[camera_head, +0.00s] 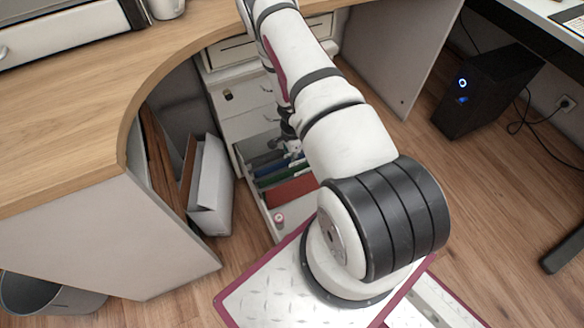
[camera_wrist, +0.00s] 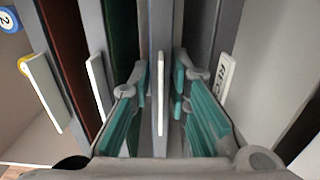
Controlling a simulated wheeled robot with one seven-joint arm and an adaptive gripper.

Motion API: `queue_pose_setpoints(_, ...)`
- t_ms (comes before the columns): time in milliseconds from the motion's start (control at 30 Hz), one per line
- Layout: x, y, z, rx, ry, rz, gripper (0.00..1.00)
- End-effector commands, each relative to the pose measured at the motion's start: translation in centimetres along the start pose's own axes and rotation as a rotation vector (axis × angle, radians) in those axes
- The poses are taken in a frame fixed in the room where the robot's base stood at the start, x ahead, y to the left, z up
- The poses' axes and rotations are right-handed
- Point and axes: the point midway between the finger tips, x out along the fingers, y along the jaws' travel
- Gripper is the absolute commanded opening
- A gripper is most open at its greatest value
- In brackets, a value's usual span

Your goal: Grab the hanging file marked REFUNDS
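Hanging files stand in an open drawer (camera_head: 252,192); grey, blue, green and red ones show in the head view. In the wrist view, my gripper (camera_wrist: 160,80) is open, its teal-padded fingers down among the files, one on each side of a grey-blue file (camera_wrist: 160,25). That file's white tab (camera_wrist: 160,92) is edge-on, so its label cannot be read. A tab to the right (camera_wrist: 225,78) shows partial dark letters, perhaps starting "RE"; the full word is not readable. A green file (camera_wrist: 122,35) and a dark red file (camera_wrist: 66,45) stand to the left.
A small red-and-white item (camera_head: 279,218) lies in the drawer's front. The curved wooden counter (camera_head: 75,130) is above and left. A white box-like bin (camera_head: 212,190) stands left of the drawer. A black computer tower (camera_head: 487,90) is at right, with clear floor between.

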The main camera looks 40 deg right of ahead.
Motion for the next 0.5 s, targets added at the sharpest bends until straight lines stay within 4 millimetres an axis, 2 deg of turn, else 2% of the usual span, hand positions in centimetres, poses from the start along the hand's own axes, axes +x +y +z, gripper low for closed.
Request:
queue_pose_setpoints(100,2.2,0.0,0.0,-0.001,0.0,0.001,0.17)
queue_pose_setpoints(200,3.1,0.0,0.0,-0.001,0.0,0.0,0.17)
queue_pose_setpoints(433,3.2,-0.1,-0.1,-0.001,0.0,-0.001,0.17)
queue_pose_setpoints(467,3.2,-0.1,-0.1,-0.001,0.0,-0.001,0.12)
queue_pose_setpoints(500,3.2,-0.1,-0.1,-0.001,0.0,-0.001,0.03)
